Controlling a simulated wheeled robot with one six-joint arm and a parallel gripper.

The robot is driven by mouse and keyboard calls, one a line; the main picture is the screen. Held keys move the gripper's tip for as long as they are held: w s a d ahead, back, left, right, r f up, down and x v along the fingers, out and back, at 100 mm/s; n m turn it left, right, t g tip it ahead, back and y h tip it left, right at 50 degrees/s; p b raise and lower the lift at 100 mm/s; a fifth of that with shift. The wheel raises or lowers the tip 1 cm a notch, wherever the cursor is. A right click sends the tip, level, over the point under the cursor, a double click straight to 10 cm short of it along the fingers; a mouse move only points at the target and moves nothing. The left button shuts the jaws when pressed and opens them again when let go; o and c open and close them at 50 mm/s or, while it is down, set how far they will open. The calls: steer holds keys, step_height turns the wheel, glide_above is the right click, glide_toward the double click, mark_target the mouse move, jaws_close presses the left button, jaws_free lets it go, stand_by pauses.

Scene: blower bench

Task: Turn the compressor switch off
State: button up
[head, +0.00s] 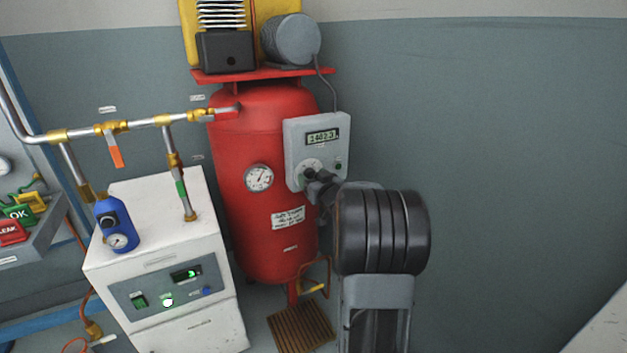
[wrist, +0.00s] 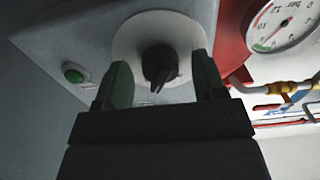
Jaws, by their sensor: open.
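The compressor's grey control box (head: 301,140) is mounted on the right of the red tank (head: 250,215). It has a lit display (head: 322,136), a green light (head: 338,166) and a rotary switch on a pale round plate (head: 309,164). In the wrist view the black switch knob (wrist: 160,66) sits on its pale plate (wrist: 190,32). My gripper (wrist: 163,85) is open, with one finger on either side of the knob and visible gaps. In the head view my gripper (head: 318,183) is at the lower part of the box and partly covers the switch.
A pressure gauge (head: 259,178) is on the tank left of the box. A white dryer cabinet (head: 180,250) with a blue filter (head: 116,224) stands lower left, under brass-fitted pipes (head: 137,124). The wall side at right (head: 510,160) is clear.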

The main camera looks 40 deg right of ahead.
steer(key=shift+c, duration=0.2)
steer(key=c, duration=0.9)
steer(key=shift+f+n+b, duration=0.15)
steer(key=shift+n+b, duration=0.8)
steer(key=shift+n, duration=0.15)
steer(key=n+b, duration=0.2)
steer(key=n, duration=0.1)
steer(key=shift+d+n, duration=0.1)
steer(key=shift+n, duration=0.2)
steer(key=n+b, duration=0.2)
steer(key=n, duration=0.1)
steer(key=shift+b, duration=0.3)
steer(key=shift+n+b, duration=0.75)
steer(key=shift+n, duration=0.65)
steer(key=shift+r+n, duration=0.2)
steer(key=shift+n, duration=0.1)
